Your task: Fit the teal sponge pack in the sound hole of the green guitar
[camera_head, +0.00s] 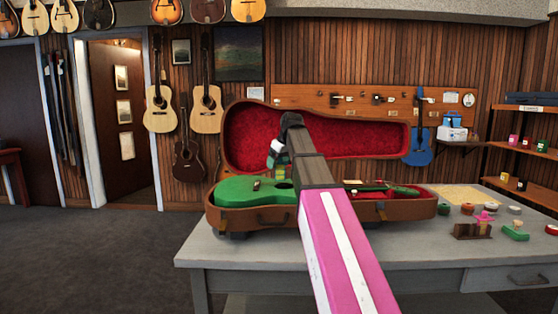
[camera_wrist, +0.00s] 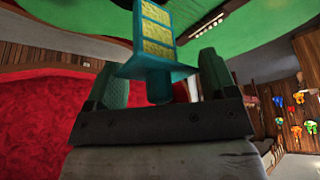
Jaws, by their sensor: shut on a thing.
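The green guitar (camera_head: 240,190) lies face up in an open brown case (camera_head: 270,216) with a red lining. My gripper (camera_wrist: 160,82) is above its body and shut on the teal sponge pack (camera_wrist: 157,45). The pack has yellow sponge windows and a wide teal flange, and its sponge end points towards the green guitar top (camera_wrist: 240,28). In the head view the pack is small and partly hidden at my gripper (camera_head: 279,158). A dark patch at the wrist view's top edge may be the sound hole. I cannot tell whether the pack touches the guitar.
The raised case lid (camera_head: 245,140) stands behind the gripper. The grey workbench (camera_head: 215,250) carries small tools and parts on the right, including a green-handled piece (camera_head: 516,232) and a brown block (camera_head: 472,231). A blue ukulele (camera_head: 418,145) hangs behind the bench. Floor at left is clear.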

